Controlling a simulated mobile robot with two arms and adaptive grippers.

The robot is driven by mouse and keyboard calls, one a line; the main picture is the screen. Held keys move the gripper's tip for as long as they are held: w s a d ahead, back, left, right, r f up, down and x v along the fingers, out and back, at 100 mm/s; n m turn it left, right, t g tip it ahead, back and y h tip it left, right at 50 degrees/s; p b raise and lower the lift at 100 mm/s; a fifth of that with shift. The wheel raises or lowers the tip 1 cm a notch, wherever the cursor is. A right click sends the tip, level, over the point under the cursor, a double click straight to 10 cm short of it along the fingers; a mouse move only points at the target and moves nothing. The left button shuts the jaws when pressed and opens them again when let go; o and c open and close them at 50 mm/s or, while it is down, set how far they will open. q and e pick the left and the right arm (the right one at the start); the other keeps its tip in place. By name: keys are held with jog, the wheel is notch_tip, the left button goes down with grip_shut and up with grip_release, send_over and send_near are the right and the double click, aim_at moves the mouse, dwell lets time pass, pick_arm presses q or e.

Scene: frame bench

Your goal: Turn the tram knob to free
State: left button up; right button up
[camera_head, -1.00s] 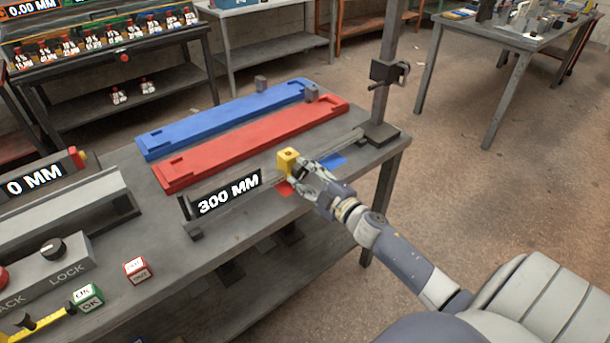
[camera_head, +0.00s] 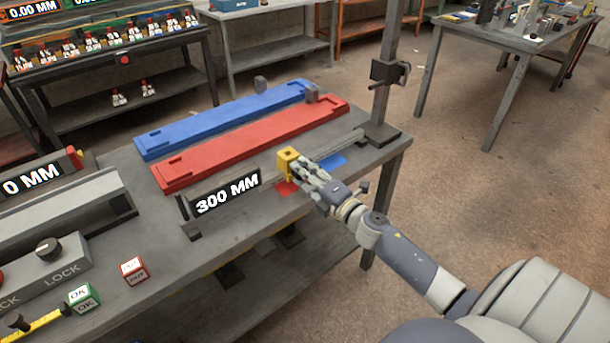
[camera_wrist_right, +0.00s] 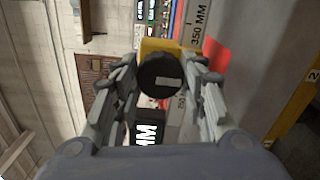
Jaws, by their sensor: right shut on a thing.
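The yellow tram (camera_head: 287,155) sits on the scale rail, beside the 300 MM sign. In the right wrist view its yellow body (camera_wrist_right: 151,46) shows behind a round black knob (camera_wrist_right: 160,75) with a white line that lies crosswise in that view. My right gripper (camera_head: 303,167) is at the tram's near right side. In the wrist view its fingers (camera_wrist_right: 162,72) are closed on the knob from both sides. The knob is hidden in the head view. No free or lock wording beside it is readable. My left gripper is not in view.
A red beam (camera_head: 250,145) and a blue beam (camera_head: 222,119) lie behind the rail. A red patch (camera_head: 286,188) and a blue patch (camera_head: 333,163) flank my gripper. An upright post (camera_head: 386,75) stands at the bench's right end. A separate black knob (camera_head: 48,249) sits at lower left.

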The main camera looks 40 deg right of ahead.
dwell(0.4)
jog(key=o, duration=1.1)
jog(key=shift+c, duration=0.2)
jog(key=shift+s, duration=0.15)
jog(key=s+d, duration=0.1)
jog(key=s, duration=1)
jog(key=shift+s, duration=0.35)
